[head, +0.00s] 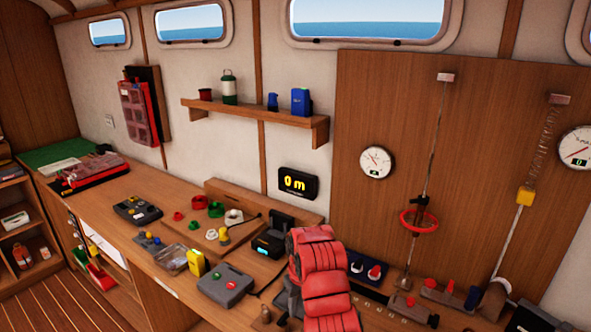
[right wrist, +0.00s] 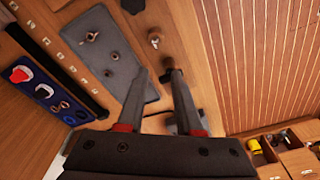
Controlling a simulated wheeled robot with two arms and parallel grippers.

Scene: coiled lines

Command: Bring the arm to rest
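My right arm (head: 325,275), with red padded covers, comes in from the bottom of the head view and stands over the front of the workbench. Its gripper shows in the right wrist view (right wrist: 158,73), with two dark fingers apart and nothing seen held between them. In the head view the fingertips are hidden or cannot be made out behind the arm. A wooden knob (right wrist: 155,40) and a dark grey mat with small pegs (right wrist: 112,62) lie beyond the fingers. My left gripper is not in view.
The wooden workbench (head: 135,187) holds a grey box (head: 226,284), a yellow item (head: 196,263) and a clear tray (head: 171,260). A blue panel (right wrist: 40,90) lies beside the mat. A board (head: 390,95) with gauges and hanging lines stands behind. Plank floor (right wrist: 250,60) is clear.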

